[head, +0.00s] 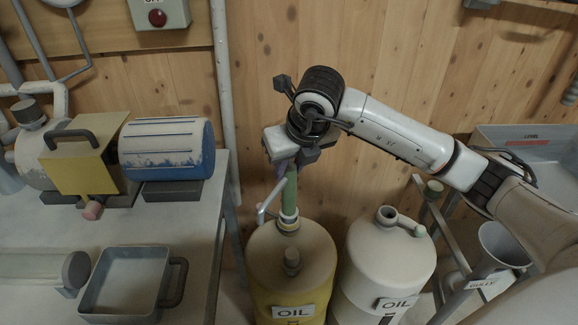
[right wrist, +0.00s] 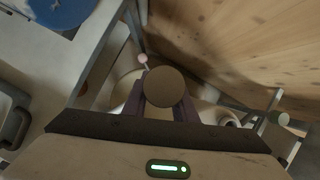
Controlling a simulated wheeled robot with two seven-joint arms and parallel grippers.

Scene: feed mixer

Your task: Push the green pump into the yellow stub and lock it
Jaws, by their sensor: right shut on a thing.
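The green pump (head: 290,190) stands upright above the yellow oil drum (head: 262,262), its lower end at a pale collar on the drum's stub (head: 288,224). I cannot tell how deep it sits or whether it is locked. A pale handle or spout sticks out to its left. My right gripper (head: 289,168) is shut on the pump near its top. In the right wrist view the fingers (right wrist: 166,112) close around the pump, whose round top (right wrist: 165,87) faces the camera and hides the stub. My left gripper is in neither view.
A white oil drum (head: 385,255) stands close on the right. On the left a table holds a yellow and blue motor unit (head: 165,150) and a grey tray (head: 126,282). A wooden wall (head: 420,65) and a vertical pipe (head: 222,90) are behind. A grey funnel (head: 502,245) is at right.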

